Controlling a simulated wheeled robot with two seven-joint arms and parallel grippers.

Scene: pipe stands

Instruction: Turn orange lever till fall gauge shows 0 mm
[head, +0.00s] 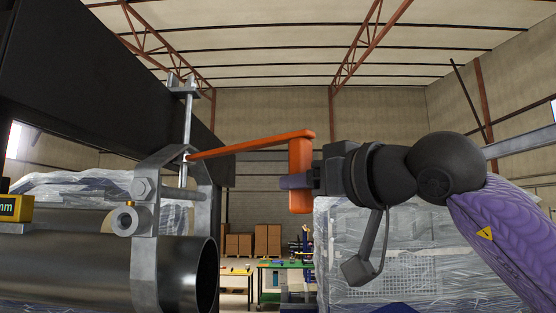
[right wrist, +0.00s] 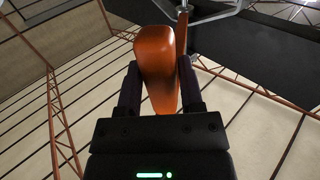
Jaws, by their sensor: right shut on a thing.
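The orange lever (head: 253,144) reaches right from the threaded rod (head: 187,130) above the pipe clamp (head: 145,225). Its upright grip hangs at the right end. My right gripper (head: 300,178) is shut on that grip from the right. In the right wrist view the lever (right wrist: 155,60) stands between the two dark fingers of my right gripper (right wrist: 158,95). The clamp goes around a dark pipe (head: 80,260). A yellow gauge (head: 14,208) sits on the pipe at the left edge; only "mm" of its reading shows, the number is cut off. My left gripper is not in view.
A dark beam (head: 100,75) runs overhead at the left, with the rod hanging from it. Plastic-wrapped pallets (head: 400,250) stand behind my right arm. A green-topped table (head: 285,264) and cardboard boxes (head: 240,244) are far back. The space just below the lever looks clear.

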